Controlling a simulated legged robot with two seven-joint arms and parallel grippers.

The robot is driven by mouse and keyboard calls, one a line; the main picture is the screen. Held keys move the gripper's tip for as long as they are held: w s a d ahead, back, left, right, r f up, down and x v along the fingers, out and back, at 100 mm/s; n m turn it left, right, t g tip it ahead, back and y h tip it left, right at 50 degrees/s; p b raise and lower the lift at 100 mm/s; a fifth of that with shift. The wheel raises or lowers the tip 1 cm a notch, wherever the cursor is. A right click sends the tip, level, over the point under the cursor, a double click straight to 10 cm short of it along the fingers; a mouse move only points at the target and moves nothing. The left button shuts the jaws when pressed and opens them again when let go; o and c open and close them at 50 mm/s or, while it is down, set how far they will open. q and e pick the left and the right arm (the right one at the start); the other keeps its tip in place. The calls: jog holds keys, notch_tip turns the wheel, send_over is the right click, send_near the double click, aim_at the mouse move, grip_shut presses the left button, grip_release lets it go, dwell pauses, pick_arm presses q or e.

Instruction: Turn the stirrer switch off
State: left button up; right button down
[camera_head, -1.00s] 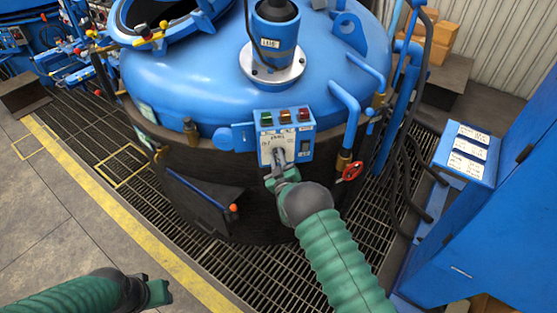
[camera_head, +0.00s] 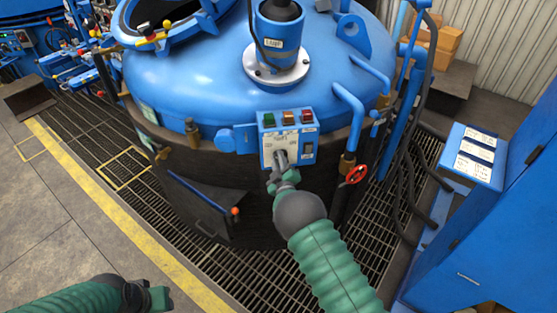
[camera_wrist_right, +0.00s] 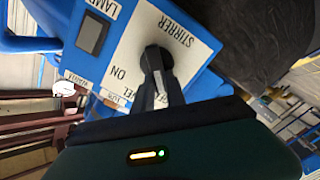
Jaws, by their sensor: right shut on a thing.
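The blue control box (camera_head: 308,128) sits on the front of the furnace vessel, with green, amber and red lights on top. Its white plate reads STIRRER in the right wrist view, where ON also shows. The dark stirrer switch (camera_wrist_right: 156,58) stands out from that plate and is partly hidden by my fingers. My right gripper (camera_head: 281,162) is at the front of the box, shut on the switch; its dark fingers (camera_wrist_right: 162,90) also show in the wrist view. My left gripper (camera_head: 160,297) is low on the left, far from the box; its jaws are unclear.
A dark lamp rocker (camera_wrist_right: 92,33) is beside the switch. A red valve wheel (camera_head: 356,174) and blue pipes are close to the right. An orange-tipped lever (camera_head: 235,211) is lower left. A blue cabinet (camera_head: 490,230) stands at the right.

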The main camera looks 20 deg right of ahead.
jog(key=c, duration=1.4)
grip_release()
jog(key=shift+a, duration=0.15)
jog(key=shift+o, duration=0.2)
jog(key=s+a, duration=0.1)
jog(key=s, duration=1.5)
jog(key=shift+s+a, duration=0.35)
jog(key=shift+a, duration=0.05)
jog(key=shift+d+f, duration=0.1)
